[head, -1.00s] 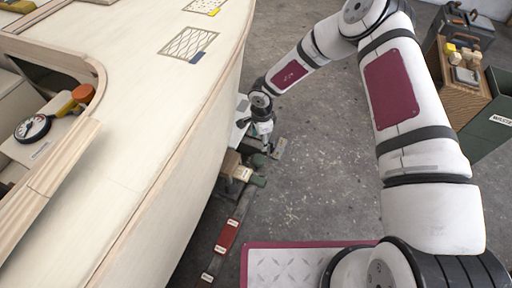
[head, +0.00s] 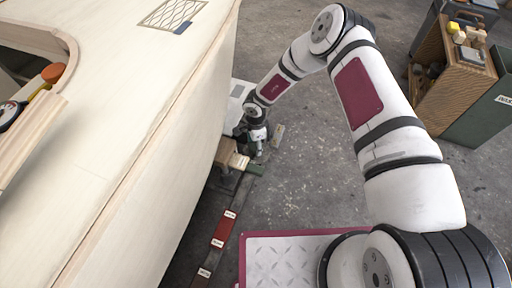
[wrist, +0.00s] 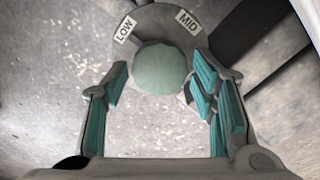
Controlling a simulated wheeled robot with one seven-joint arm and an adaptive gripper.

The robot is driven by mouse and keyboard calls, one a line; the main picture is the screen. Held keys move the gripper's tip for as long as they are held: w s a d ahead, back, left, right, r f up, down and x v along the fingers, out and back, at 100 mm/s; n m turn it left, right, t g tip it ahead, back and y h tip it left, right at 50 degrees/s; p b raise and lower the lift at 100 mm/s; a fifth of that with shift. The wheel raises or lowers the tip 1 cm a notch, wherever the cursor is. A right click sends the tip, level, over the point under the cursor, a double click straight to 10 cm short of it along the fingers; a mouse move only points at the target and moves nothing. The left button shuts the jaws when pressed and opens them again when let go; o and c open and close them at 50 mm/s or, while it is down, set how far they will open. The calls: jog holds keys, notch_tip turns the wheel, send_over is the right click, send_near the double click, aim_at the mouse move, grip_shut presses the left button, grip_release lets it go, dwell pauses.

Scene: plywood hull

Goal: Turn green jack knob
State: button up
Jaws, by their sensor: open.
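The green jack knob (wrist: 160,68) is a pale green, round, ribbed cap in the wrist view. It sits in front of a grey dial plate (wrist: 158,18) with a LOW label (wrist: 125,28) and a MID label (wrist: 187,20). My gripper (wrist: 157,90) is open, with one teal-padded finger on each side of the knob. Gaps show between the knob and both fingers, and nothing is held. In the head view my gripper (head: 258,150) is low beside the hull, and I cannot make out the knob there.
The pale plywood hull (head: 120,120) fills the left, its side close to my gripper. Wooden blocks (head: 232,157) and a dark rail with a red section (head: 224,229) lie along its foot. A wooden cabinet (head: 440,85) stands at the upper right. Grey floor (head: 300,190) lies clear between.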

jog(key=shift+f, duration=0.45)
jog(key=c, duration=0.9)
jog(key=shift+o, duration=0.2)
